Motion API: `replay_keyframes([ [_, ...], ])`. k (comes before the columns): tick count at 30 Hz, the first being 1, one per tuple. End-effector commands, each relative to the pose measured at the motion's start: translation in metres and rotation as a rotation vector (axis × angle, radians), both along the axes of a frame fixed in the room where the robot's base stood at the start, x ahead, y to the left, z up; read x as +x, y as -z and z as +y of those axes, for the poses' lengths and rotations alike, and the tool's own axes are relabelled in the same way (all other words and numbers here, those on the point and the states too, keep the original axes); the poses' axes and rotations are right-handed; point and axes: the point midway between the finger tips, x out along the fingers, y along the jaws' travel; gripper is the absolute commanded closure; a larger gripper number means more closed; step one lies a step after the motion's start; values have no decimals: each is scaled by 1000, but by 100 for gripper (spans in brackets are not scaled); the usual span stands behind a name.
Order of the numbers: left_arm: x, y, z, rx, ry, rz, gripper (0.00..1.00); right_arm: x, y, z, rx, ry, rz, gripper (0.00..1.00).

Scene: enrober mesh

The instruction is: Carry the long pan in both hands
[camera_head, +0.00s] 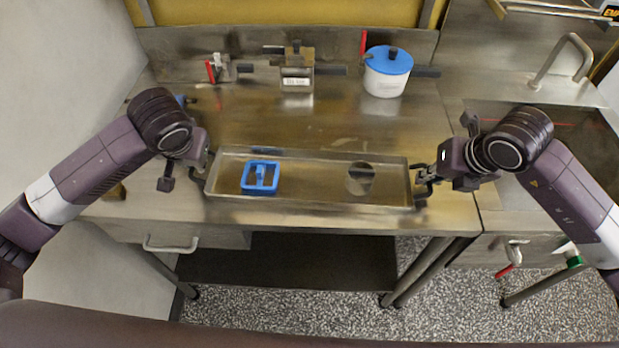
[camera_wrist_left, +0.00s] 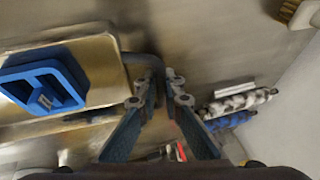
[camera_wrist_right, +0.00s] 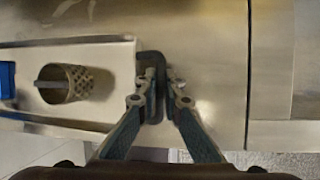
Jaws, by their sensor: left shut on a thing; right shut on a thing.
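The long pan (camera_head: 310,196) is a shallow metal tray near the front of the steel table, spanning between my two grippers. My left gripper (camera_head: 207,170) is shut on the pan's left end handle; in the left wrist view its fingers (camera_wrist_left: 160,85) close around that handle. My right gripper (camera_head: 424,180) is shut on the right end handle, and the right wrist view shows its fingers (camera_wrist_right: 163,82) there. In the pan are a blue frame-like piece (camera_head: 260,177) at the left and a perforated metal cylinder (camera_head: 360,178) at the right. I cannot tell whether the pan touches the table.
At the back of the steel table (camera_head: 220,125) stand a white pot with a blue lid (camera_head: 388,70), a metal block device (camera_head: 297,67) and a small red-handled valve (camera_head: 218,68). A sink with a tap (camera_head: 568,60) lies to the right. The table between is mostly clear.

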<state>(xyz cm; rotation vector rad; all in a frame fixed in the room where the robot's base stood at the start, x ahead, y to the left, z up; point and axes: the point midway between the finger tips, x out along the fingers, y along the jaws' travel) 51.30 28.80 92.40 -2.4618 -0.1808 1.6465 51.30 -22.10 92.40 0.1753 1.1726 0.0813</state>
Motion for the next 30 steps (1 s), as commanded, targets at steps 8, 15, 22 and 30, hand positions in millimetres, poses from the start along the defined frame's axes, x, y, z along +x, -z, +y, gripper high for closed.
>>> replay_keyframes([
  [8, 0, 0, 0, 0, 0, -1, 100, 0, -1, 0, 0, 0, -1, 100],
  [15, 1, -5, 0, 0, 0, -4, 100, 1, -5, 0, 1, 0, -4, 100],
  [22, 1, -20, 0, 0, 0, -3, 100, 1, -20, 0, 1, 0, -4, 100],
  [30, 1, -44, 0, 0, 0, -3, 100, 1, -44, 0, 1, 0, -4, 100],
])
